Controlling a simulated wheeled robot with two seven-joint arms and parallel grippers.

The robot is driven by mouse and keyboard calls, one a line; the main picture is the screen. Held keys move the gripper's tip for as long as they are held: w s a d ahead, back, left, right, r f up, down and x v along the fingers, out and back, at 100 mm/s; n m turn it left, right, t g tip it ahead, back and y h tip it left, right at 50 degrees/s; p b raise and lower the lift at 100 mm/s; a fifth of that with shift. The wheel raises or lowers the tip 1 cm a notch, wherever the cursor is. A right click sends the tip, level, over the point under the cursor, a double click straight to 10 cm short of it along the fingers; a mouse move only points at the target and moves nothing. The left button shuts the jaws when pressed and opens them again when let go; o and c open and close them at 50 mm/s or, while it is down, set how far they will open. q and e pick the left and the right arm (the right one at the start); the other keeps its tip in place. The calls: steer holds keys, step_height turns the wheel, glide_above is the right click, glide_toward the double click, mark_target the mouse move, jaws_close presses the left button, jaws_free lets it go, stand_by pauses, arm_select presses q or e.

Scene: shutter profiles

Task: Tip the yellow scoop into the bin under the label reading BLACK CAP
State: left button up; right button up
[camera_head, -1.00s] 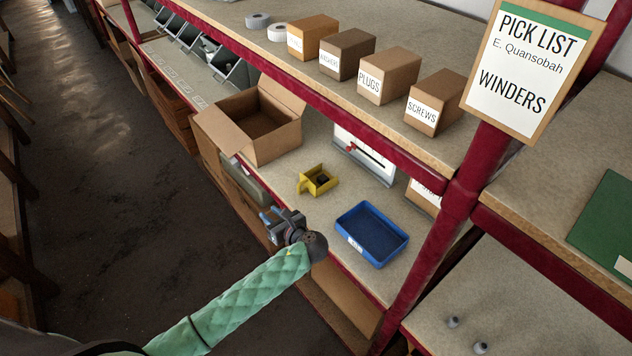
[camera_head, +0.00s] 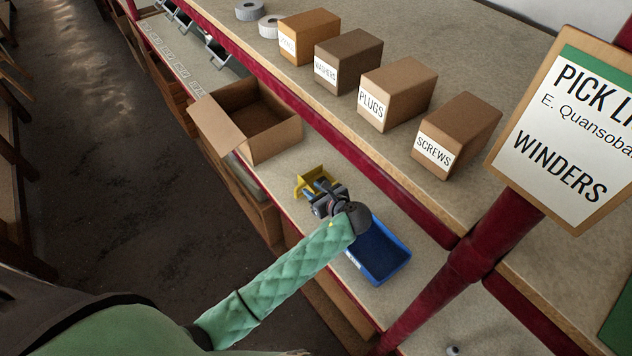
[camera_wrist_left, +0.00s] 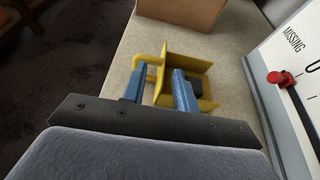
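The yellow scoop (camera_head: 313,178) sits on the lower shelf between the cardboard box and the blue tray, partly hidden by my left gripper in the head view. In the wrist view the scoop (camera_wrist_left: 203,63) holds a dark item, and its handle loop is at its left side. My left gripper (camera_head: 320,196) is at the scoop. Its blue fingers (camera_wrist_left: 158,82) are apart, one near the handle and one over the scoop's near part; I cannot tell whether they touch it. Grey bins (camera_head: 222,52) stand in a row at the upper left, with labels too small to read. My right gripper is not in view.
An open cardboard box (camera_head: 262,125) stands just beyond the scoop. A blue tray (camera_head: 385,255) lies below my left wrist. A white panel with a red lever (camera_wrist_left: 290,85) stands right of the scoop. The upper shelf edge (camera_head: 350,145) overhangs this shelf.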

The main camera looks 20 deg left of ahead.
mark_target(306, 183)
arm_select(q)
steer(key=shift+w+a+f, duration=0.15)
steer(key=shift+w+a, duration=0.15)
steer(key=shift+w, duration=0.1)
steer(key=shift+w+a+f+p, duration=0.15)
steer(key=shift+w+p, duration=0.15)
steer(key=shift+p, duration=0.1)
steer(key=shift+p+x, duration=1.45)
steer(key=shift+x, duration=0.65)
steer(key=shift+w+f, duration=0.15)
steer(key=shift+f, duration=0.25)
steer(key=shift+r, duration=0.1)
jaws_close()
